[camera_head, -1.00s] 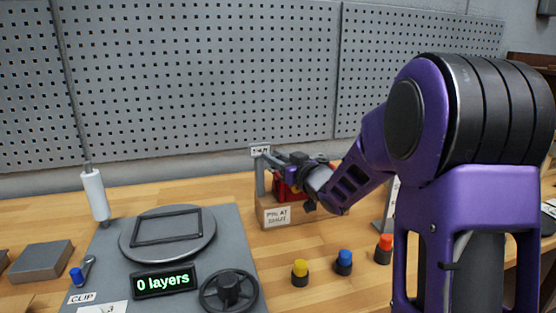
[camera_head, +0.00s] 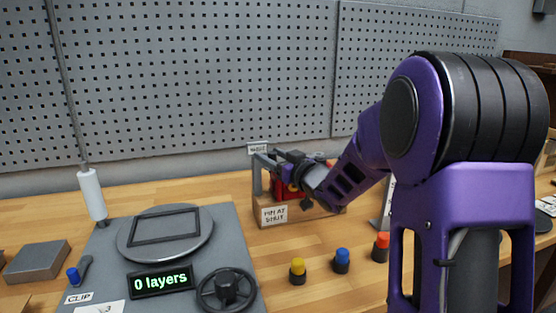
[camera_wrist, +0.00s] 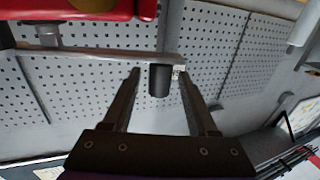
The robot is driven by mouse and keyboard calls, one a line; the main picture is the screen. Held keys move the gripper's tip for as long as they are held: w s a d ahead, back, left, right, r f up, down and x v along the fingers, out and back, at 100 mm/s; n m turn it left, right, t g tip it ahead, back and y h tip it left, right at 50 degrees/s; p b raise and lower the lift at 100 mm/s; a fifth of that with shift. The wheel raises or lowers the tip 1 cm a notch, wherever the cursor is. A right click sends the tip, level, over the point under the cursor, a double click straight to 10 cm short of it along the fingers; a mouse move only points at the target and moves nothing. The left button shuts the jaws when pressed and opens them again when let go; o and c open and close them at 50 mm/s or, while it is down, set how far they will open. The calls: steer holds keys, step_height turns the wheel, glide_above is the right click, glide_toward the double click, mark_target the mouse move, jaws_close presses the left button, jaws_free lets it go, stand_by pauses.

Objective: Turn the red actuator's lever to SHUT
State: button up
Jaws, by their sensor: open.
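The red actuator (camera_head: 282,188) stands on a wooden block (camera_head: 310,215) with a label that reads "PIN AT SHUT". In the wrist view its red body (camera_wrist: 70,12) fills the top left. A grey lever bar (camera_wrist: 100,55) runs across to a black cylindrical knob (camera_wrist: 159,82). My gripper (camera_wrist: 158,72) is open, with one finger on each side of the knob. Gaps show between the knob and both fingers. In the head view my gripper (camera_head: 290,158) is at the actuator's top, and my wrist hides part of the actuator.
A small sign (camera_head: 258,148) stands behind the actuator; its word is too small to read surely. Yellow (camera_head: 298,267), blue (camera_head: 342,257) and red (camera_head: 381,243) buttons stand in front. A grey plate with a handwheel (camera_head: 227,289) and a "0 layers" display (camera_head: 161,281) lies left.

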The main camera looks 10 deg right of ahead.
steer(key=p+v, duration=0.1)
steer(key=v, duration=1.6)
steer(key=shift+s, duration=0.15)
